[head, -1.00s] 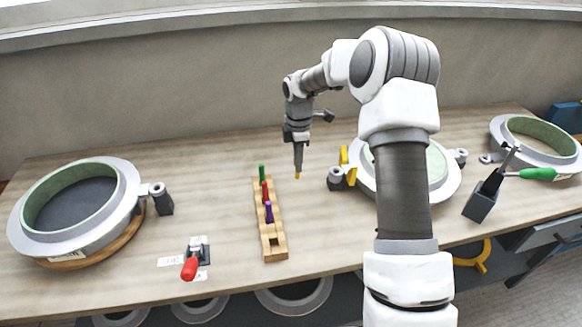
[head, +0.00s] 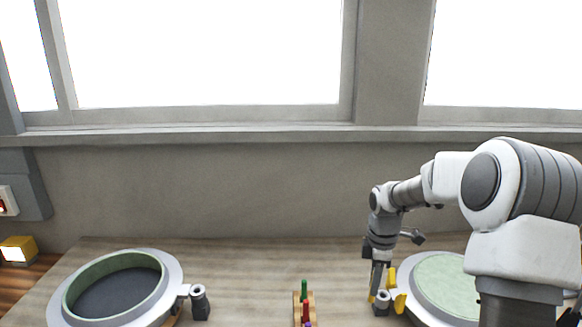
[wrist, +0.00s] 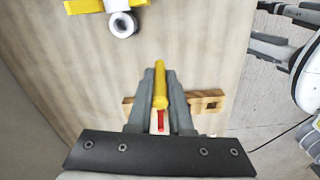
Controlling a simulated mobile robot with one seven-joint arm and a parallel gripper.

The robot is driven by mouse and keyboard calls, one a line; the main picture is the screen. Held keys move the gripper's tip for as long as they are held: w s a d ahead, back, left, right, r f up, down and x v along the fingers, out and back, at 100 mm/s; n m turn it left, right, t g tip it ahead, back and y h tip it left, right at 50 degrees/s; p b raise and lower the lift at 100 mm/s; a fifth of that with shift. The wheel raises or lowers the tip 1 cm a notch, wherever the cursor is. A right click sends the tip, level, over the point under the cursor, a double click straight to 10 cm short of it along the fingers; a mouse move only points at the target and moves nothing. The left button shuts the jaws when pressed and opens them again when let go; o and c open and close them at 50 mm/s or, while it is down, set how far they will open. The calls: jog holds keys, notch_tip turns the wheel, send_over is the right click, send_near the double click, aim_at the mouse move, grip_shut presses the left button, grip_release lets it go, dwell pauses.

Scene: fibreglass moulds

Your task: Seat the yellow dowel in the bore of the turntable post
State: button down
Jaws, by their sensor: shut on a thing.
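My gripper (head: 377,278) is shut on the yellow dowel (head: 372,296), which hangs below the fingertips, roughly upright. In the wrist view the dowel (wrist: 160,85) lies between the two grey fingers. In the head view it shows just left of a grey post (head: 382,304) with yellow pieces beside the right mould; I cannot tell the gap in depth. That post shows its round bore in the wrist view (wrist: 123,24), ahead and left of the dowel. Another grey post (head: 200,302) stands beside the left mould (head: 150,315). Which one is the turntable post is unclear.
A wooden rack (wrist: 207,98) holds a green peg (head: 304,288) and a red peg (head: 306,308); its near part is cut off in the head view. The right mould (head: 432,308) is partly behind my arm. Bare tabletop (head: 250,290) lies between the left post and rack.

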jog(key=s+a+m, duration=0.2)
jog(key=a+m, duration=0.2)
jog(key=m, duration=0.4)
jog(key=s+a+m+p, duration=0.1)
jog(key=s+a+m, duration=0.1)
jog(key=m, duration=0.5)
jog(key=shift+s+a+f+m, duration=0.15)
jog(key=shift+s+a+m, duration=0.2)
jog(key=shift+a, duration=0.55)
jog(key=shift+w, duration=0.2)
